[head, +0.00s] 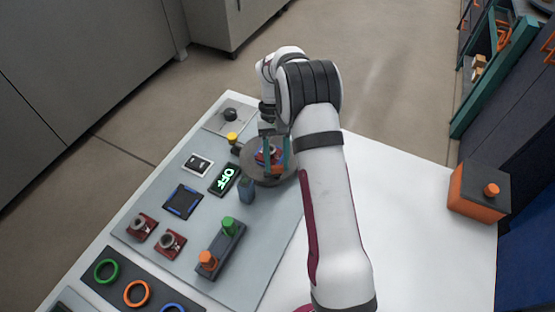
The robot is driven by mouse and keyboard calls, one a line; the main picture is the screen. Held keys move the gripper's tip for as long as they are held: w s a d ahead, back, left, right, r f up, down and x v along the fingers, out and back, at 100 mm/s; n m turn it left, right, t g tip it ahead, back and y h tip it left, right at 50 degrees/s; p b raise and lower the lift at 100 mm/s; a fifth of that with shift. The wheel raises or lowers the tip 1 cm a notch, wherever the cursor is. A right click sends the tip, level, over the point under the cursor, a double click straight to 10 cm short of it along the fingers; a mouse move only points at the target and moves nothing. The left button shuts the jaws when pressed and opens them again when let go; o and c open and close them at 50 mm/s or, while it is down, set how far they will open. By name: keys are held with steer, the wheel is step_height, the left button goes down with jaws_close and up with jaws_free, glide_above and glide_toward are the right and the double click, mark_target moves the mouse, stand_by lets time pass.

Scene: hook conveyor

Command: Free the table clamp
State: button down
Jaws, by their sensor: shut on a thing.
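My gripper (276,163) points down over a round grey table (262,179) at the far right of the grey panel. Its teal fingers stand on both sides of a small red-and-blue piece (270,155) on that table, and the gripper is shut on it. My arm and fingers hide part of the piece and the table's right side. A dark post with a yellow knob (232,138) stands just left of the round table, touching or very near its edge. I cannot tell for certain whether this is the table clamp.
A fixture with green and orange knobs (221,247), red-based fittings (168,243) and coloured rings (137,293) lie nearer. An orange button box (480,191) stands right; white tabletop there is clear.

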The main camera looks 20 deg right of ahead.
steer(key=shift+n+h, duration=0.5)
steer(key=shift+n, duration=0.6)
steer(key=shift+c, duration=2.2)
jaws_free()
steer(key=v, duration=1.5)
steer(key=shift+w+r, duration=0.25)
steer(key=shift+r, duration=0.1)
steer(key=shift+a, duration=0.1)
